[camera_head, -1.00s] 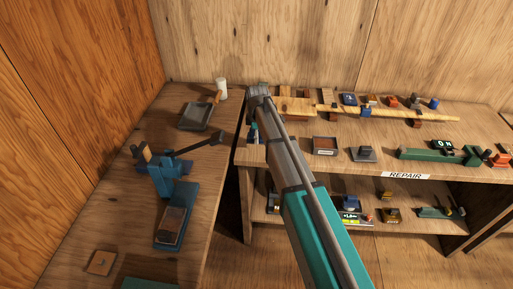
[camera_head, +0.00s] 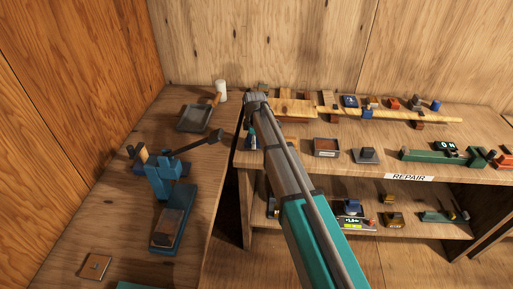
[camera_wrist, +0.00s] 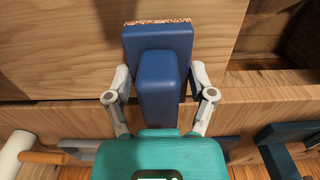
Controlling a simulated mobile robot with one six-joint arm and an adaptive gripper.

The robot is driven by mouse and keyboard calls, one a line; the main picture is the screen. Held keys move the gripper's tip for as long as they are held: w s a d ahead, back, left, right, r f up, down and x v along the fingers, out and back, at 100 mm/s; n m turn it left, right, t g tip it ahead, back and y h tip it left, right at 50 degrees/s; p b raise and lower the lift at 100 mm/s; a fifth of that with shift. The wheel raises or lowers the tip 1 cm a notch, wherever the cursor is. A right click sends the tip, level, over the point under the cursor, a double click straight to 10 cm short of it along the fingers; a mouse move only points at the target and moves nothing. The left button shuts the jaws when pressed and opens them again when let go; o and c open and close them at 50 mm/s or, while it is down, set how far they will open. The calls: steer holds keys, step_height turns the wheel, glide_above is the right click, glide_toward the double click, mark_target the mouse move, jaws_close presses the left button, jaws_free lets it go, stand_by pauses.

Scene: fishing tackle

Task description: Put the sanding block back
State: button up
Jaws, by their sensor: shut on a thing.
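The sanding block (camera_wrist: 157,40) is a dark blue block with a raised blue grip and a speckled, gritty strip along its far edge. It fills the middle of the wrist view. My gripper (camera_wrist: 160,88) has a grey finger on each side of the raised grip and is shut on it. Wooden surfaces show beneath and beyond the block; I cannot tell whether it touches them. In the head view my arm reaches to the left end of the repair bench (camera_head: 470,172), and the held block is hidden there.
The side bench at left holds a blue vise (camera_head: 163,180), a grey tray (camera_head: 195,118), a white cylinder (camera_head: 221,88) and a brown block on a blue base (camera_head: 167,230). The repair bench holds a rod (camera_head: 400,114), a brown-filled tray (camera_head: 326,148) and several small items. A gap separates the benches.

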steer(key=shift+f+b, duration=0.6)
steer(key=shift+f, duration=0.3)
steer(key=shift+f, duration=0.15)
steer(key=o, duration=0.9)
steer(key=shift+o, duration=0.2)
steer(key=shift+r, duration=0.2)
step_height(320, 180, up, 12)
steer(key=p, duration=1.2)
